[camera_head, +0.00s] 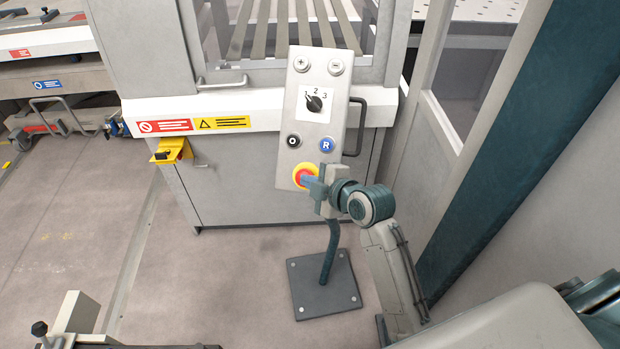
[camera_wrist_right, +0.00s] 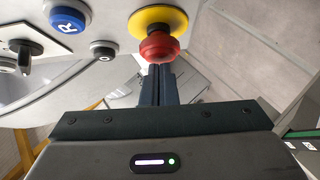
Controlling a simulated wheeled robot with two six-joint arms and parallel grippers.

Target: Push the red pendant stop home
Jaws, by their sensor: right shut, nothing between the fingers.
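The red pendant stop (camera_head: 300,175) sits on a yellow disc at the bottom of the grey pendant panel (camera_head: 316,120) in the head view. It also shows as a red mushroom button (camera_wrist_right: 158,47) at the top middle of the right wrist view. My right gripper (camera_head: 312,185) is shut and empty, with its fingertips at the button, partly covering it in the head view. In the right wrist view the closed fingers (camera_wrist_right: 158,80) point at the red button; whether they touch it I cannot tell. My left gripper is not clearly visible.
Above the stop are a black button (camera_head: 293,141), a blue R button (camera_head: 326,145) and a rotary selector (camera_head: 314,103). The pendant stands on a bent post with a square base plate (camera_head: 324,284). The machine cabinet (camera_head: 235,170) is behind; open floor lies left.

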